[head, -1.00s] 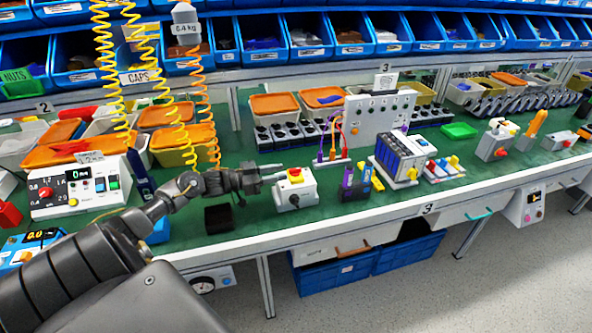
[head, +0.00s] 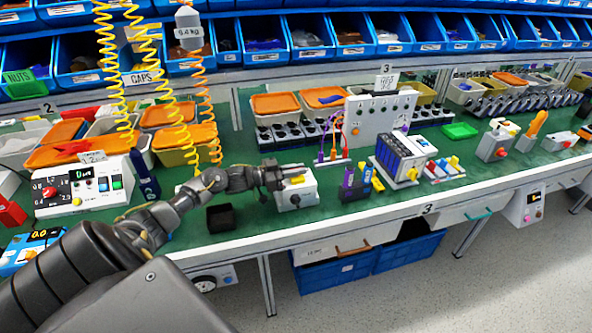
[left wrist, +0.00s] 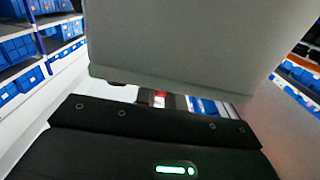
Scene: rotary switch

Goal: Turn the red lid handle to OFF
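The switch box (head: 308,190) is a small pale box with a dark round spot on its front, on the green bench near the middle of the head view. A bit of its yellow top (head: 297,180) shows beside my gripper. The red lid handle is hidden behind my left gripper (head: 290,174) in the head view. A small red patch (left wrist: 160,98), perhaps the handle, shows in the left wrist view near dark finger parts. My left gripper is over the top of the box; whether its fingers are apart or closed on the handle is not clear. My right gripper is not in view.
A black open box (head: 220,218) stands left of the switch box. A white power supply (head: 85,187) is farther left. Purple and yellow items (head: 352,187) stand close on the right. A panel with cables (head: 378,119) is behind. Bare green bench lies in front.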

